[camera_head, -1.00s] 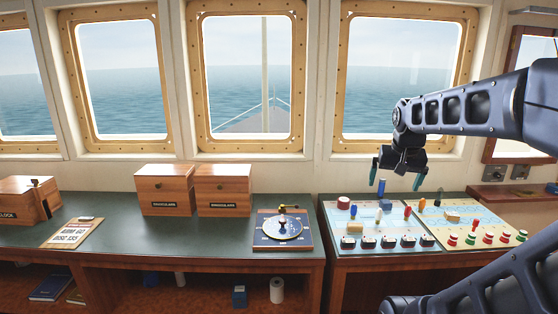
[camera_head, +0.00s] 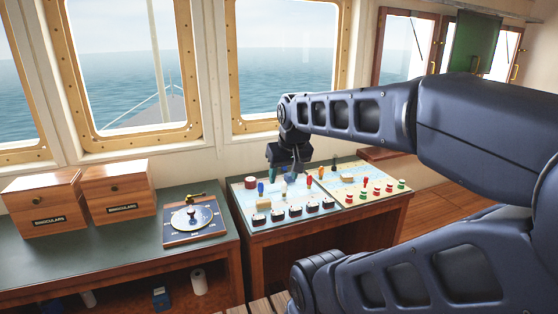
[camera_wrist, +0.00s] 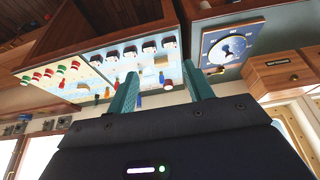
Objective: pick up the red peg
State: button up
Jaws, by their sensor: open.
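A small red peg (camera_head: 366,181) stands upright on the right-hand, pale yellow part of the board (camera_head: 345,178) in the head view. An orange-red peg (camera_head: 309,181) stands further left on the light-blue part, nearer my gripper. My gripper (camera_head: 288,175) hangs over the back of the light-blue part, left of both pegs, and holds nothing. In the wrist view its two teal fingers (camera_wrist: 160,68) are spread apart, with the board beyond them.
A blue peg (camera_head: 261,188), a round red piece (camera_head: 250,182) and a row of black-and-white switches (camera_head: 295,211) share the board. Red and green buttons (camera_head: 376,188) line its right front. A dial panel (camera_head: 192,219) and wooden binocular boxes (camera_head: 118,191) stand left. Windows rise behind.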

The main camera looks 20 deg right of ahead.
jog(key=w+d+r+n+h, duration=0.1)
jog(key=w+d+n+h, duration=0.1)
jog(key=w+d+n, duration=0.7)
jog(key=n+g+h, duration=0.2)
jog(key=n+g, duration=0.1)
jog(key=n, duration=1)
send_near(366, 177)
jog(key=f, duration=0.2)
jog(key=x, duration=0.5)
jog(key=shift+w+d, duration=0.15)
jog(key=shift+d, duration=0.05)
jog(key=shift+d+x, duration=0.15)
jog(key=shift+x, duration=1.15)
jog(key=shift+d+x, duration=0.1)
jog(key=shift+x, duration=1.2)
jog(key=shift+r, duration=0.1)
grip_shut()
